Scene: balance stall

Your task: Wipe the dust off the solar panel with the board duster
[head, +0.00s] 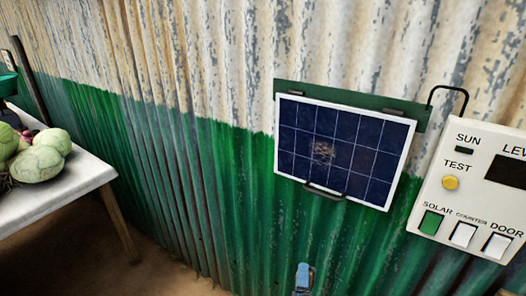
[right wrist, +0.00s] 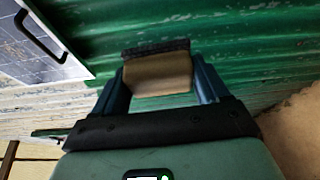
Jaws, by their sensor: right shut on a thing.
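The solar panel (head: 365,160) is dark blue with a white frame, mounted tilted on a green board on the wall. A brown dust patch (head: 323,152) lies left of its middle. Its corner and black handle show at the upper left of the right wrist view (right wrist: 45,50). My right gripper (right wrist: 158,85) is shut on the board duster (right wrist: 158,75), a wooden block with a dark pad on its far side. In the head view only a blue part of this gripper (head: 303,278) shows, below the panel and apart from it; the duster is not discernible there. My left gripper is not in view.
A white control box (head: 470,195) with a yellow test button and several switches hangs right of the panel. A white table (head: 75,190) with green cabbages (head: 40,160) stands at the left. Corrugated green and cream wall (head: 200,150) lies behind; the space before the panel looks clear.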

